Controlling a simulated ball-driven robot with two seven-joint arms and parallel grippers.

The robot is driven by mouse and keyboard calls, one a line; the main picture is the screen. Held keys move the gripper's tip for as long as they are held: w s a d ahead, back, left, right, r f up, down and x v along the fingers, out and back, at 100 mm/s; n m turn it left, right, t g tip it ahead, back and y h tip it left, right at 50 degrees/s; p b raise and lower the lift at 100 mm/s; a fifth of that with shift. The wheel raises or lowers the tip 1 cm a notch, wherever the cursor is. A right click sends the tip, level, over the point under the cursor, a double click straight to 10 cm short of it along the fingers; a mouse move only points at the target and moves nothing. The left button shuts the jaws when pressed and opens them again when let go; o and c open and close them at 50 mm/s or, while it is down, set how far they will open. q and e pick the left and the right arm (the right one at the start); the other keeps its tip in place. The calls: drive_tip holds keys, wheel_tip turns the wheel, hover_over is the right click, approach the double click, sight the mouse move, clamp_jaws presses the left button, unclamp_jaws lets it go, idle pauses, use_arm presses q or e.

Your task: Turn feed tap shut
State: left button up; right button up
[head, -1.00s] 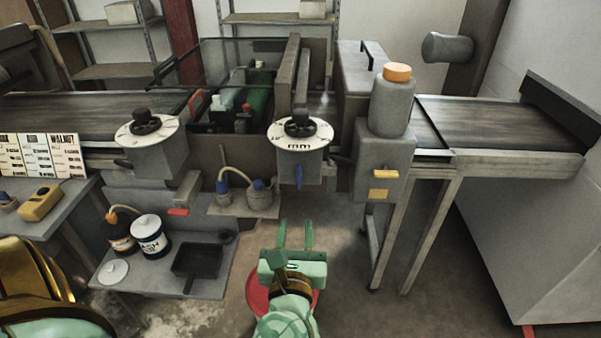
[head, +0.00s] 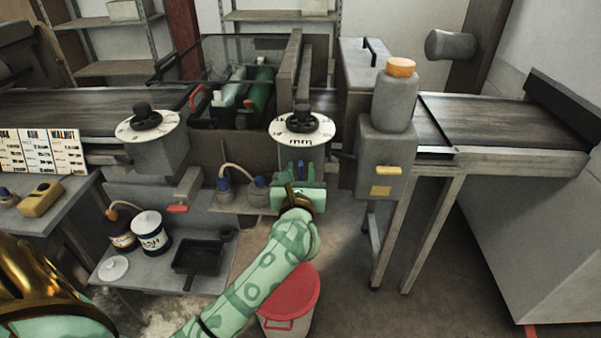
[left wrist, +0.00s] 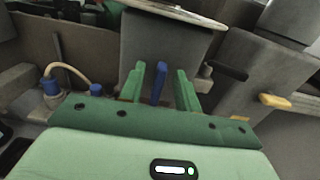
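In the left wrist view the blue lever (left wrist: 159,83) points down between the two green fingers. My left gripper (head: 298,172) is open, with one finger on each side of the lever. In the left wrist view, gaps show between the gripper (left wrist: 160,78) fingers and the lever. My right gripper is not in view.
A grey unit with a yellow lever (head: 388,170) stands to the right. A red lever (head: 177,209) and blue-capped pots (head: 257,192) are to the left.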

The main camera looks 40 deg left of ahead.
use_arm(q)
drive_tip(key=shift+c, duration=0.3)
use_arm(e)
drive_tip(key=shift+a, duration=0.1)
use_arm(q)
clamp_jaws()
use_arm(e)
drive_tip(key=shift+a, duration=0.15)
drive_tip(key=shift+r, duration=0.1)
